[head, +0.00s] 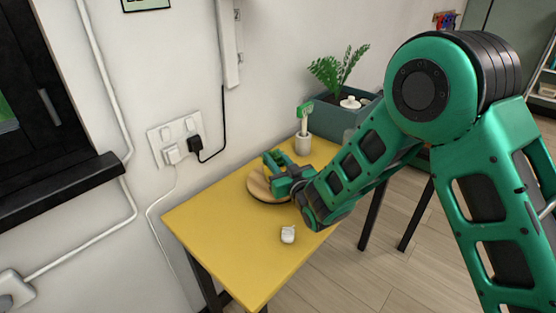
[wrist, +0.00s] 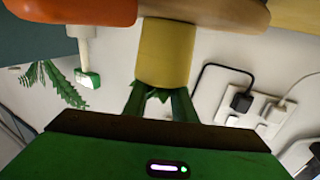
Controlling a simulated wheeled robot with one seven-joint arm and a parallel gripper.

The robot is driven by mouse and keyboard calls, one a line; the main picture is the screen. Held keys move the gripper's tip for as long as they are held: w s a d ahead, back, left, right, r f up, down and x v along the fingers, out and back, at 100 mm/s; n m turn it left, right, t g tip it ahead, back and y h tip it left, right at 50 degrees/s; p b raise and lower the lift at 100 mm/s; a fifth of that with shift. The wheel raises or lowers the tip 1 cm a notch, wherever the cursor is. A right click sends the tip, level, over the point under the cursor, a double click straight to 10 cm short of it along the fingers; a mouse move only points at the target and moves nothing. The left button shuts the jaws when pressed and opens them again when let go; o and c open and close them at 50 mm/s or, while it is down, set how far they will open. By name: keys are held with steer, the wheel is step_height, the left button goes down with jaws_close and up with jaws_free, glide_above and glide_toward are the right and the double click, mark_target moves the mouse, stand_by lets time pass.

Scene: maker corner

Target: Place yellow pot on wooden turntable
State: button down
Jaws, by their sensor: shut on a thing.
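The wooden turntable (head: 258,187) is a round tan disc near the wall side of the yellow table. My gripper (head: 275,168) is over it in the head view and hides part of it. In the wrist view, which looks upside down, my gripper (wrist: 160,103) is shut on the yellow pot (wrist: 166,52), with green leaves between the fingers. The pot's far end meets the tan turntable edge (wrist: 225,13) in this view. I cannot tell whether it rests on the disc or is just above it. The pot is hidden in the head view.
A pale cup (head: 303,145) with a green-headed tool stands behind the turntable. A small white object (head: 288,235) lies near the table's right edge. Wall sockets (head: 174,140) are at left. The table's front (head: 235,258) is clear.

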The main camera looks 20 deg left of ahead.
steer(key=c, duration=1.5)
jaws_free()
steer(key=shift+f, duration=0.1)
steer(key=shift+o, duration=0.2)
steer(key=v, duration=1.2)
steer(key=shift+d, duration=0.15)
steer(key=shift+w, duration=0.15)
